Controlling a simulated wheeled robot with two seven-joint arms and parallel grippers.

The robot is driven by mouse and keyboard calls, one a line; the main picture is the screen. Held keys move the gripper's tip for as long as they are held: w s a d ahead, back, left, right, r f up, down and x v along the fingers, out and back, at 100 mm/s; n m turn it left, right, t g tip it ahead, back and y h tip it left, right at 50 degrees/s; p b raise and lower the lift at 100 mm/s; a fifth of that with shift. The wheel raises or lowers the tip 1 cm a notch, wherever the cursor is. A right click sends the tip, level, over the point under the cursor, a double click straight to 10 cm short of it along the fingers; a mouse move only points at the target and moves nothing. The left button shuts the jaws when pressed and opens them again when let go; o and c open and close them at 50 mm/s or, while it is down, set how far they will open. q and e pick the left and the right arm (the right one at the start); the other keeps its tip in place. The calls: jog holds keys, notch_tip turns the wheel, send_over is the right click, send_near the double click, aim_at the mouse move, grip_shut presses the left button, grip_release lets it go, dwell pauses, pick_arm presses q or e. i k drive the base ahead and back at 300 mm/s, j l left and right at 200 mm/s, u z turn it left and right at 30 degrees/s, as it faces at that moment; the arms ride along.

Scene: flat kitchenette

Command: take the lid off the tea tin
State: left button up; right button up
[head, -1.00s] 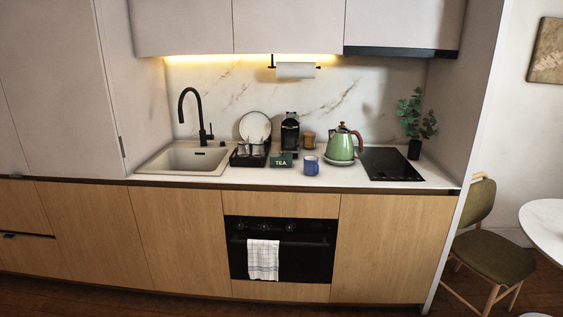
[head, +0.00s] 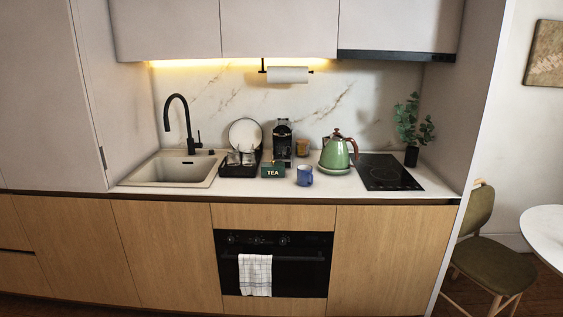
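The tea tin (head: 272,170) is a dark green box with the word TEA on its front. It stands on the counter near the front edge, between the dish rack and the blue mug. Its top looks closed, but it is too small to make out the lid's edge. Neither of my grippers is in the head view.
A blue mug (head: 304,175) stands just right of the tin. A black dish rack (head: 238,171) is at its left, a coffee machine (head: 282,142) behind. A green kettle (head: 335,154) and hob (head: 387,172) are further right. The sink (head: 173,169) is left. A chair (head: 472,240) stands right.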

aim_at(273, 164)
jog(key=i+j+z, duration=0.15)
jog(key=i, duration=0.4)
jog(key=i+j+z, duration=0.15)
jog(key=i+j, duration=0.15)
jog(key=i, duration=0.2)
jog(key=i+j+z, duration=0.2)
jog(key=i, duration=0.35)
jog(key=j, duration=0.1)
